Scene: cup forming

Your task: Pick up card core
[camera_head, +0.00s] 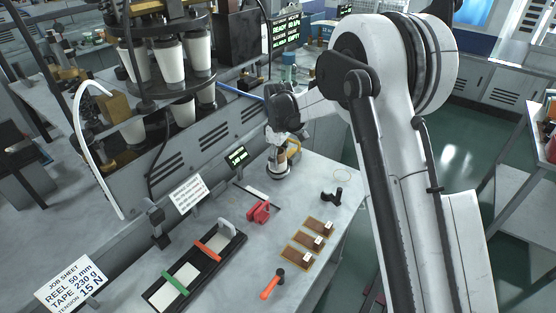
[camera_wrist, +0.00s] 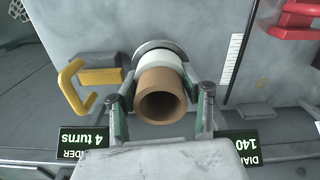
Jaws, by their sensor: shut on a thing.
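The card core is a brown open-ended tube (camera_wrist: 162,95), seen nearly end-on in the middle of the wrist view. Behind it are a white band (camera_wrist: 158,59) and a round grey base (camera_wrist: 141,52). I cannot tell whether the core still touches that base. My gripper (camera_wrist: 161,88) has one finger on each side of the core and is shut on it. In the head view my gripper (camera_head: 281,137) is over the far end of the bench and largely covers the core, above the round base (camera_head: 278,174).
A yellow handle (camera_wrist: 72,88) is close left of the core. On the bench (camera_head: 330,172) are a red clamp (camera_head: 259,212), a black tray (camera_head: 157,297) with green and red bars, several brown cards (camera_head: 311,241), an orange-handled tool (camera_head: 271,286) and a small black part (camera_head: 331,195).

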